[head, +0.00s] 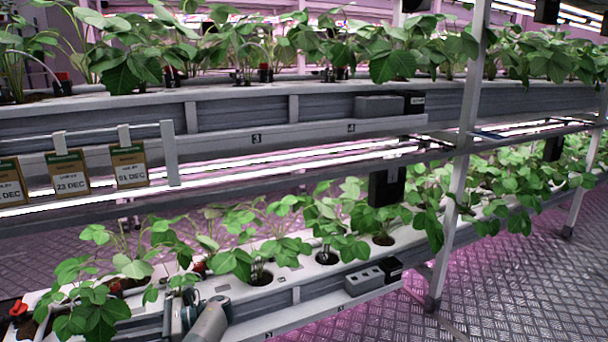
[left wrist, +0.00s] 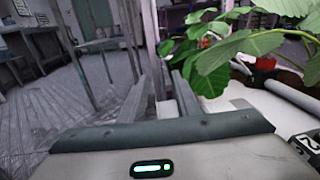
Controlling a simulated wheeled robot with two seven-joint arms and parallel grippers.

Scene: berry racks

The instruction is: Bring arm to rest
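My left gripper (left wrist: 160,82) shows in the left wrist view with its two grey fingers apart and nothing clearly held between them. Strawberry leaves (left wrist: 232,50) hang just to the right of the fingers. In the head view, part of my left arm and gripper (head: 183,312) shows at the bottom, at the front edge of the lower rack (head: 285,312), close to the plants. The fingertips are hard to make out there. My right gripper is in neither view.
The upper rack (head: 240,115) carries a row of plants and hanging date cards (head: 70,178). A post (head: 462,160) stands right of centre. Grey blocks (head: 365,281) sit on the lower rack's front ledge. Bare patterned floor (head: 520,270) lies at right.

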